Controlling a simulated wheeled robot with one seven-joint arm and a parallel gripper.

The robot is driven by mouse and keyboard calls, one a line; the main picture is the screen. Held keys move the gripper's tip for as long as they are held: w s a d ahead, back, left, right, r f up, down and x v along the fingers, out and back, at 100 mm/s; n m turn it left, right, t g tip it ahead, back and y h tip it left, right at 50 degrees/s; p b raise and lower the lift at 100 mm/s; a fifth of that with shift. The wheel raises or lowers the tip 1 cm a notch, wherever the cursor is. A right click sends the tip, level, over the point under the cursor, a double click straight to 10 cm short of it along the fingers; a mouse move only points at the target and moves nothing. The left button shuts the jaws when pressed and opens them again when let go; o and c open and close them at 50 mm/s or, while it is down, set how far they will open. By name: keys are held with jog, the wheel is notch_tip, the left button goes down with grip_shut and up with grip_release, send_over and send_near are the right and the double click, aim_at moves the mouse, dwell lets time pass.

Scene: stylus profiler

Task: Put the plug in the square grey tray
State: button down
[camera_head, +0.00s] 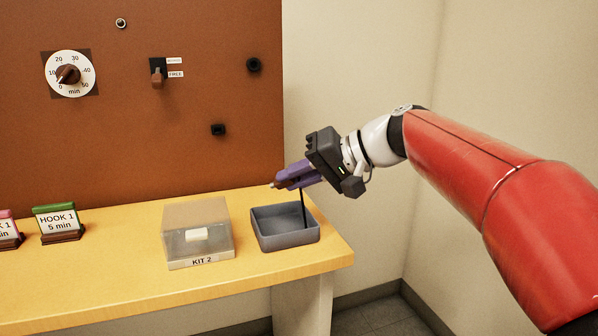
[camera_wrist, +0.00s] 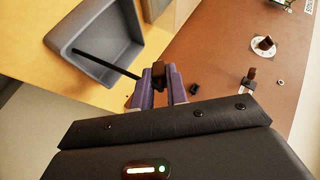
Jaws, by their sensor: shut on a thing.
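The square grey tray (camera_head: 262,243) stands at the right end of the yellow bench in the head view. It also shows at the upper left of the wrist view (camera_wrist: 62,40). My gripper (camera_head: 276,185), with purple fingers, is above the tray. In the wrist view my gripper (camera_wrist: 160,84) is shut on the plug (camera_wrist: 158,72), a dark brown piece between the fingertips. A thin black cord or rod (camera_wrist: 105,64) runs from beside the plug over the tray. In the head view this black line (camera_head: 303,208) hangs down into the tray. The tray looks otherwise empty.
A clear-lidded box labelled KIT 2 (camera_head: 199,249) stands left of the tray. Card holders, one green (camera_head: 58,222), stand further left. Behind is a brown panel (camera_head: 120,120) with a timer dial (camera_head: 70,75), a switch (camera_head: 158,75) and black sockets. A wall is at the right.

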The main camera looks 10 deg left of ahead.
jog(key=shift+s+d+f+b, duration=0.1)
jog(key=shift+s+d+b, duration=0.05)
jog(key=shift+b, duration=0.25)
notch_tip(320, 180, down, 7)
jog(key=b, duration=0.6)
jog(key=shift+f+b, duration=0.1)
jog(key=shift+b, duration=0.2)
jog(key=c, duration=1.3)
grip_release()
jog(key=shift+f, duration=0.1)
jog(key=shift+c, duration=0.4)
